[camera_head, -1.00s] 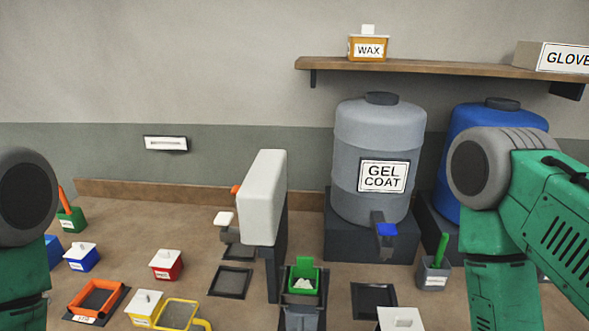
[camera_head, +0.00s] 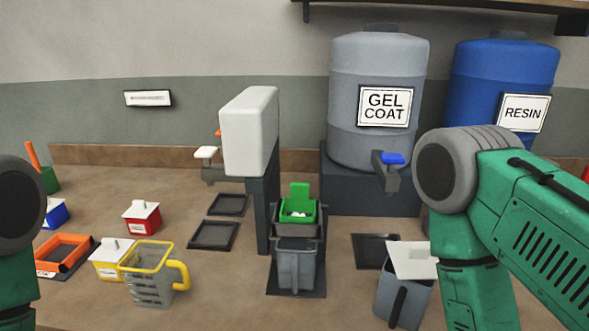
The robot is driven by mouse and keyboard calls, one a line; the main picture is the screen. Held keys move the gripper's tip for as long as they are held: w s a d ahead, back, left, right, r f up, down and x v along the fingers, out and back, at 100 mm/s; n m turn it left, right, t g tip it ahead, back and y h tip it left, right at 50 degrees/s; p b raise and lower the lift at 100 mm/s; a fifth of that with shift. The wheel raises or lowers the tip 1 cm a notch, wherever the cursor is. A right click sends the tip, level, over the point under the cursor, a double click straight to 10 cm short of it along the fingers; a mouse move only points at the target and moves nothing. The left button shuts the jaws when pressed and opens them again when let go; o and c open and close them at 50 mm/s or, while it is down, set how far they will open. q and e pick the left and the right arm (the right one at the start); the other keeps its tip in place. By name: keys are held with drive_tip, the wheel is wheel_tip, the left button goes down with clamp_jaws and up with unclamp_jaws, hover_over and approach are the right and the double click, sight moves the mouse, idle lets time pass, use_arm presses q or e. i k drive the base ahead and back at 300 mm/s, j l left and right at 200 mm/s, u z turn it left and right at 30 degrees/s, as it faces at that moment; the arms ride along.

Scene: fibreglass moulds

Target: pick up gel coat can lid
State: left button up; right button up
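A grey can (camera_head: 400,299) with a dark handle stands at the bottom right. A flat white lid (camera_head: 412,260) with a small raised part lies on its top, slightly tilted in the picture. The can shows no readable label, so I cannot confirm that it is the gel coat can. The large grey drum (camera_head: 375,135) labelled GEL COAT stands behind on a dark block, with a blue-handled tap. My green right arm is close to the right of the lid and partly covers its right side. My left arm is at the left edge. Neither gripper shows.
A grey container (camera_head: 296,266) stands below a green holder (camera_head: 297,211) in the middle. A yellow-rimmed jug (camera_head: 155,272), small red (camera_head: 141,219) and yellow (camera_head: 110,260) boxes with white lids, and an orange frame (camera_head: 62,254) stand left. A dark tray (camera_head: 372,251) lies behind the can.

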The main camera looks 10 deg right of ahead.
sight(410, 260)
drive_tip(key=k+l+u, duration=0.3)
drive_tip(key=l, duration=0.2)
drive_tip(key=k+l+u, duration=0.3)
drive_tip(key=l, duration=0.15)
drive_tip(key=i, duration=0.5)
